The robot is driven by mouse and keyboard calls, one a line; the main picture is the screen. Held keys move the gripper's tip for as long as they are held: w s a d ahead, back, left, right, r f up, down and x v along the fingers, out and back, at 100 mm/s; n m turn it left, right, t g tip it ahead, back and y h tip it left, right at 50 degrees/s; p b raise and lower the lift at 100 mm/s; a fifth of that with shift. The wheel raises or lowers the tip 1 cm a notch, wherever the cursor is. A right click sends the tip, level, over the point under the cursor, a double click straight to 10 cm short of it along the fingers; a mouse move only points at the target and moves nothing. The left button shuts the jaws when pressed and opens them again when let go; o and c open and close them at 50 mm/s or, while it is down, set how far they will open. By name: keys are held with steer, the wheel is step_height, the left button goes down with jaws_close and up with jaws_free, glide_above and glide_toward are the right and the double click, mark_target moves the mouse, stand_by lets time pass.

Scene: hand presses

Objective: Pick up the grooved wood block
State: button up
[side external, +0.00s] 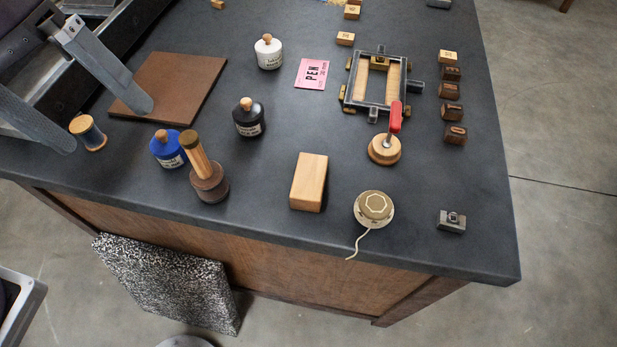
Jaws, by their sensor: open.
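A light wood block (309,180) stands near the front edge of the dark table, right of the middle. I cannot make out a groove on it. Several smaller wood blocks are farther right: pale ones (448,56) and dark brown ones with marks (453,112). I cannot tell from this view which block is the grooved one. My gripper (106,125) is at the left, its two grey fingers spread wide apart.
A wood spool (94,138) and a brown board (172,85) are close to my gripper. Blue (167,150), black (249,118) and white (268,52) bottles, a handled tool (208,180), a twine ball (374,208), a red-handled tool (384,149) and a metal frame (345,92) stand around.

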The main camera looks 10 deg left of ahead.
mark_target(319, 186)
steer(key=w+d+f+n+g+h, duration=0.35)
steer(key=w+d+f+n, duration=0.2)
steer(key=d, duration=0.35)
steer(key=w+d+f+n+g+h, duration=0.2)
steer(key=w+d+f+n+h, duration=0.35)
steer(key=d, duration=0.35)
steer(key=shift+m+y, duration=0.4)
steer(key=shift+m, duration=0.1)
steer(key=f, duration=0.8)
steer(key=shift+w+d+f, duration=0.15)
steer(key=shift+w+f, duration=0.05)
steer(key=shift+f, duration=0.2)
steer(key=x, duration=0.6)
steer(key=shift+r, duration=0.1)
steer(key=shift+s+d+f, duration=0.1)
steer(key=shift+d+f, duration=0.15)
steer(key=shift+d, duration=0.2)
steer(key=c, duration=1.2)
